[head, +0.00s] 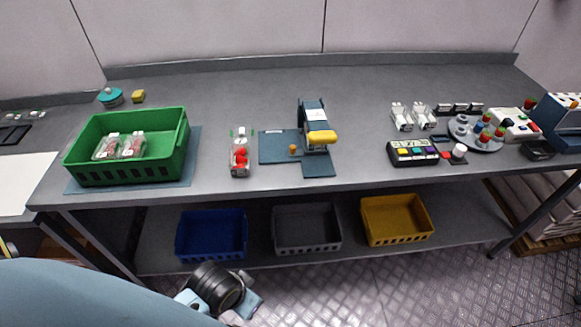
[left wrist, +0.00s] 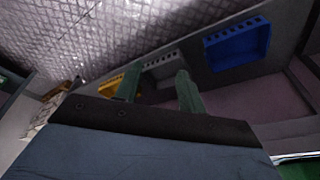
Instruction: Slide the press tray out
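The press (head: 314,118) stands on the grey table near its middle, a dark blue frame with a yellow handle (head: 321,137). A flat dark blue plate (head: 272,148) lies at its left, with a small orange knob (head: 293,149) close to the press; I cannot tell whether this plate is the tray. Part of the press base is hidden under the handle. My left gripper (left wrist: 158,70) shows two green fingers apart, with nothing between them. In the head view my left wrist is low in front of the table, well away from the press. My right gripper is not in view.
A clear berry box (head: 240,158) stands left of the plate. A green crate (head: 127,174) with berry boxes is further left. A button panel (head: 413,152) is to the right. Blue (head: 211,246), grey (head: 307,243) and yellow (head: 398,234) bins sit on the lower shelf.

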